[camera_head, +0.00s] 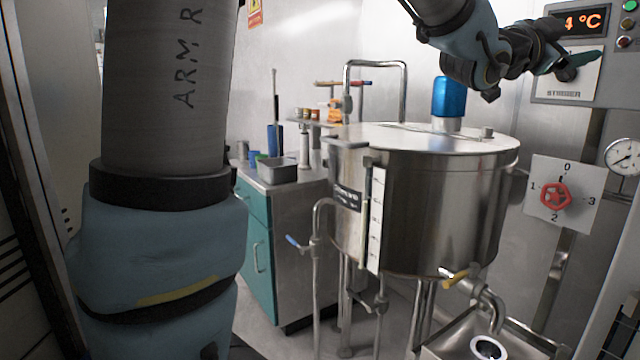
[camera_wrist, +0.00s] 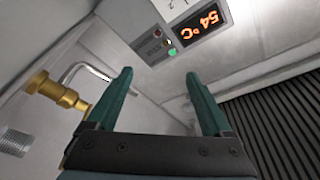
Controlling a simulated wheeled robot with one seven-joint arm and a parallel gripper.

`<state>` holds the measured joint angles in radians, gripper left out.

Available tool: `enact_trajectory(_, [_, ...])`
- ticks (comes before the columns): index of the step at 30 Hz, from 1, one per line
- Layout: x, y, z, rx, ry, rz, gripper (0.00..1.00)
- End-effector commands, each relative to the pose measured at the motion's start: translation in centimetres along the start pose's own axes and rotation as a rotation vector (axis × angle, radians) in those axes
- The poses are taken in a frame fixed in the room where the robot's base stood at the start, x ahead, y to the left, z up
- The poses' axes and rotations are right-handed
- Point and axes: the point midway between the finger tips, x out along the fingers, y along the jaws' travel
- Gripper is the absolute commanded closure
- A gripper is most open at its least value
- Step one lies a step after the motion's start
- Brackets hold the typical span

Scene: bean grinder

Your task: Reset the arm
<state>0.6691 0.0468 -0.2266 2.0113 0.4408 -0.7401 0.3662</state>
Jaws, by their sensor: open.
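My gripper (camera_head: 583,60) is at the upper right in the head view, in front of the control panel (camera_head: 564,90) and just below its orange temperature display (camera_head: 584,21). In the wrist view my gripper (camera_wrist: 159,76) shows two teal fingers spread apart with nothing between them. The display (camera_wrist: 202,23) appears tilted beyond the fingertips there, with small buttons (camera_wrist: 167,42) beside it. My arm reaches in from the top of the head view. A large part of my arm marked "ARM R" fills the left side.
A steel tank (camera_head: 440,200) with a blue motor (camera_head: 447,97) stands in the middle, below my forearm. A red valve knob (camera_head: 556,196) and a gauge (camera_head: 622,157) are at the right. A teal cabinet (camera_head: 256,247) stands behind. A brass fitting (camera_wrist: 57,92) shows in the wrist view.

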Motion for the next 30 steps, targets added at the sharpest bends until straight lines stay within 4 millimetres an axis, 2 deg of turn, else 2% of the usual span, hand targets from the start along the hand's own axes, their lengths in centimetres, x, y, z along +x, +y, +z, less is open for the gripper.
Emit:
enact_trajectory(8, [-2.6,-1.3,7.1,-0.068,-0.197,-0.019,0.15])
enact_trajectory(11, [-4.3,-1.9,10.6,-0.107,-0.298,-0.032,0.15])
enact_trajectory(14, [-7.0,-2.4,14.9,-0.163,-0.427,-0.051,0.15])
enact_trajectory(17, [-11.2,-2.9,20.1,-0.245,-0.596,-0.082,0.15])
enact_trajectory(18, [-13.2,-2.9,22.2,-0.283,-0.669,-0.097,0.15])
enact_trajectory(20, [-16.4,-2.9,25.1,-0.344,-0.777,-0.121,0.15])
enact_trajectory(21, [-18.7,-2.8,26.8,-0.387,-0.847,-0.14,0.15])
enact_trajectory(23, [-22.2,-2.4,29.1,-0.453,-0.952,-0.167,0.15])
enact_trajectory(25, [-26.5,-1.6,31.5,-0.538,-1.074,-0.203,0.15])
enact_trajectory(27, [-30.9,-0.6,33.2,-0.628,-1.193,-0.241,0.15])
enact_trajectory(30, [-36.9,1.2,34.8,-0.759,-1.348,-0.297,0.15])
